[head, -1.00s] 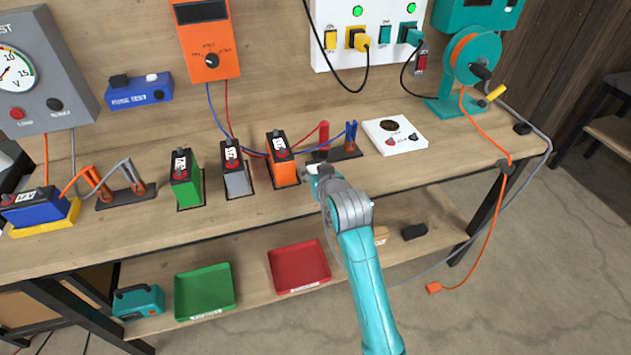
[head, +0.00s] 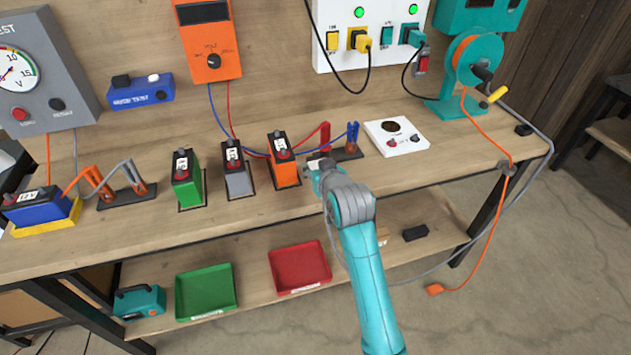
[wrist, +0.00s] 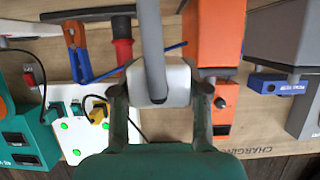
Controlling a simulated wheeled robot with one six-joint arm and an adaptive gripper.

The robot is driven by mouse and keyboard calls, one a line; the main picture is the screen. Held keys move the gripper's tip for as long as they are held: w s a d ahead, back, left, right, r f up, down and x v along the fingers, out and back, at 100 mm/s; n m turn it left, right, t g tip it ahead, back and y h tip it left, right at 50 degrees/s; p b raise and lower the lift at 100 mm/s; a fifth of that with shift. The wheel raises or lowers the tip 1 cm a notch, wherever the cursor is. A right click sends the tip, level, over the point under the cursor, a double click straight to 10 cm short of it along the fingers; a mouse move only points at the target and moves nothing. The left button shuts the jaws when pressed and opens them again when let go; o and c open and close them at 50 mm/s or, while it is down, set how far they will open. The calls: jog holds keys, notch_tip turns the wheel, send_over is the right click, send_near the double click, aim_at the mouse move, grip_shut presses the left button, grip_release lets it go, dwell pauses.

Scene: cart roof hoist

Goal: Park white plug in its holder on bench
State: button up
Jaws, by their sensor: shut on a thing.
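My gripper (wrist: 161,88) is shut on the white plug (wrist: 177,84), with a finger on each side of it. A thick grey cable (wrist: 151,45) passes over the plug in the wrist view. In the head view my gripper (head: 319,167) is above the bench's front part, close to the orange battery (head: 284,172). The plug is tiny there and mostly covered by the gripper. A small black block (head: 523,129) sits at the bench's right end; I cannot tell whether it is the plug's holder.
A dark rack (head: 347,153) with red and blue clamps stands just beyond my gripper. A white panel (head: 397,137) lies to its right, then a teal cable reel (head: 447,108). Green (head: 188,188) and grey (head: 238,180) batteries stand left. Bench top between panel and black block is mostly clear.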

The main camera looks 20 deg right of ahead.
jog(key=shift+f, duration=3.05)
jog(key=shift+f, duration=0.15)
jog(key=o, duration=1.3)
jog(key=shift+f, duration=0.1)
jog(key=v, duration=1.1)
jog(key=shift+w, duration=0.1)
